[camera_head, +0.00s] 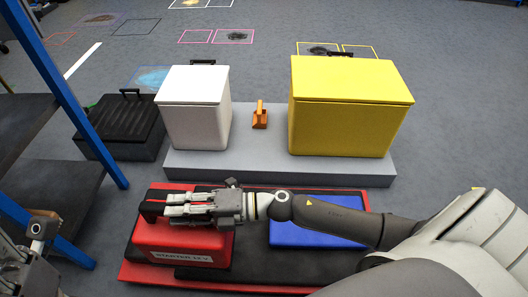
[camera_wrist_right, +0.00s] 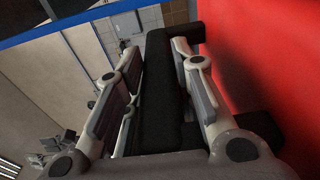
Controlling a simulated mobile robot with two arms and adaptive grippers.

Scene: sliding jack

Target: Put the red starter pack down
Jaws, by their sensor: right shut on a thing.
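The red starter pack (camera_head: 180,244) is a red box with a white label reading "STARTER 12 V" on its front. It is at the lower left of the head view, over a red and black tray (camera_head: 245,272). My right gripper (camera_head: 172,207) is shut on its black handle (camera_wrist_right: 160,80), which lies between the fingers in the right wrist view (camera_wrist_right: 155,90). The pack's red side (camera_wrist_right: 250,60) fills the right of that view. My arm hides part of the pack's top, and I cannot tell whether its base touches the tray. Part of my left arm shows at the lower left edge; its fingertips are not clear.
A blue box (camera_head: 310,235) lies on the tray right of the pack, partly under my arm. Behind, a grey platform (camera_head: 275,170) bears a white box (camera_head: 194,110), a small orange object (camera_head: 260,118) and a yellow box (camera_head: 345,115). A black case (camera_head: 120,125) and a blue-framed shelf (camera_head: 65,90) stand left.

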